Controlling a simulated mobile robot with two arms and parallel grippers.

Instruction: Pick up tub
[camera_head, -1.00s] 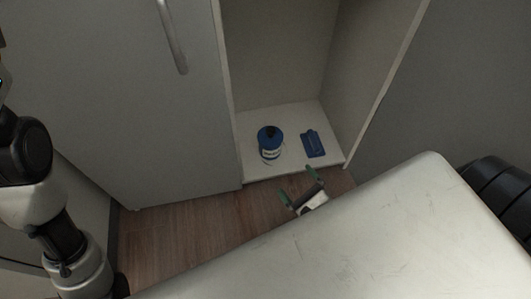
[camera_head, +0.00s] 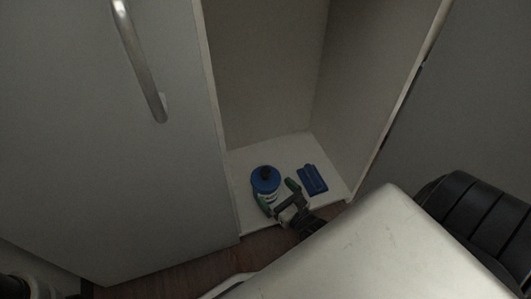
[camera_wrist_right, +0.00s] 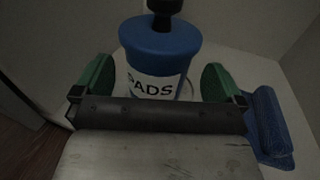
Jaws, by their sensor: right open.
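The tub (camera_head: 265,178) is a blue-lidded container with a dark knob on top and a white label. It stands upright on the cupboard floor. In the right wrist view the tub (camera_wrist_right: 160,62) shows "PADS" on its label and sits between and just beyond the green fingertips. My right gripper (camera_head: 277,193) is open, with a finger on each side of the tub's near side; I cannot tell whether they touch it. The right wrist view shows the open right gripper (camera_wrist_right: 158,85) too.
A blue flat item with a rounded roll-like part (camera_head: 312,180) lies right of the tub on the white cupboard floor (camera_head: 285,150). Cupboard walls stand behind and to the right. A grey door with a metal handle (camera_head: 138,60) is at the left.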

